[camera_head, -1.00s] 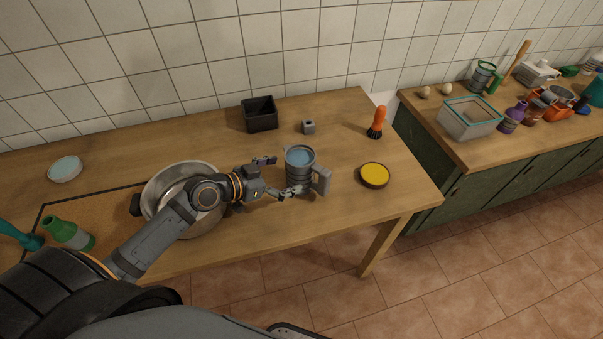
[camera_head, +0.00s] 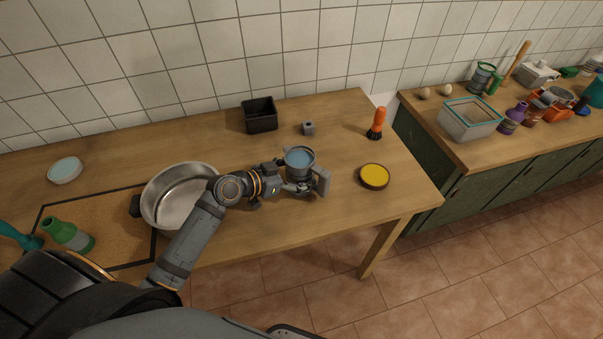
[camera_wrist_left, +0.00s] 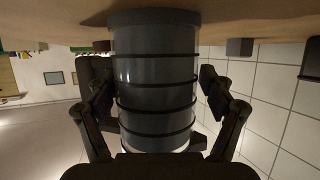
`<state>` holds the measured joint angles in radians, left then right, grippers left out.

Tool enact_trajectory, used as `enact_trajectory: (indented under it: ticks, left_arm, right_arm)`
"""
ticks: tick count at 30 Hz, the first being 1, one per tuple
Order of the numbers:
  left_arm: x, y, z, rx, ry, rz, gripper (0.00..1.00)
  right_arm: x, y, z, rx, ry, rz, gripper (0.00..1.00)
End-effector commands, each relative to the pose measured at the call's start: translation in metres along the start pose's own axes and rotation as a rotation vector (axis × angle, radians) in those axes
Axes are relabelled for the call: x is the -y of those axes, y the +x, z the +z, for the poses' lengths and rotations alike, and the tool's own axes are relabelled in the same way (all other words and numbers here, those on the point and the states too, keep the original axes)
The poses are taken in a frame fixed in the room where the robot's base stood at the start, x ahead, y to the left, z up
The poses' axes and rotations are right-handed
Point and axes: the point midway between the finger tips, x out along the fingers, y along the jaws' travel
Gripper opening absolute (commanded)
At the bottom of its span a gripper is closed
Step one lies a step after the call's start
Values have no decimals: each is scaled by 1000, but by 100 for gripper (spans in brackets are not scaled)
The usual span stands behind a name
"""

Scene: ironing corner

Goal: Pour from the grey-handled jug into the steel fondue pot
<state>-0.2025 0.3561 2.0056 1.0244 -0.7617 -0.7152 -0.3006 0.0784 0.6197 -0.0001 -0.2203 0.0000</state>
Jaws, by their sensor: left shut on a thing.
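The grey-handled jug (camera_head: 300,162) stands upright on the wooden table, with pale blue contents showing at its top and its grey handle on the right. My left gripper (camera_head: 298,187) is shut on the jug's body from the left. In the left wrist view the jug's dark ribbed body (camera_wrist_left: 155,90) fills the middle, between the two fingers. The steel fondue pot (camera_head: 178,204) stands to the left of the jug, on the cork mat's right edge, partly hidden by my left arm. It looks empty where its inside shows. My right gripper is not in view.
A yellow-topped round dish (camera_head: 374,176) stands right of the jug. Behind are a black bin (camera_head: 260,115), a small grey block (camera_head: 309,128) and an orange-handled brush (camera_head: 377,122).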

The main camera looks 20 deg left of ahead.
Motion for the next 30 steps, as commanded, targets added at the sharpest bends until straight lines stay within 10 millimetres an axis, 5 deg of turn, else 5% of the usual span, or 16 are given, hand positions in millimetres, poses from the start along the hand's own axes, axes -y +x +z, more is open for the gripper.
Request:
enact_trajectory:
  ticks: [4,14,19,30]
  left_arm:
    - [0,0,-1,-2,1,-1,38]
    - [0,-2,-6,-2,4,-1,37]
    - [1,-12,-31,-4,11,-2,37]
    - [-75,-68,-87,-6,-6,1,37]
  right_arm:
    - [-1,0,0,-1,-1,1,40]
    - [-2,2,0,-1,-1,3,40]
    - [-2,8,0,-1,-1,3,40]
    - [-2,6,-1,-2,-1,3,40]
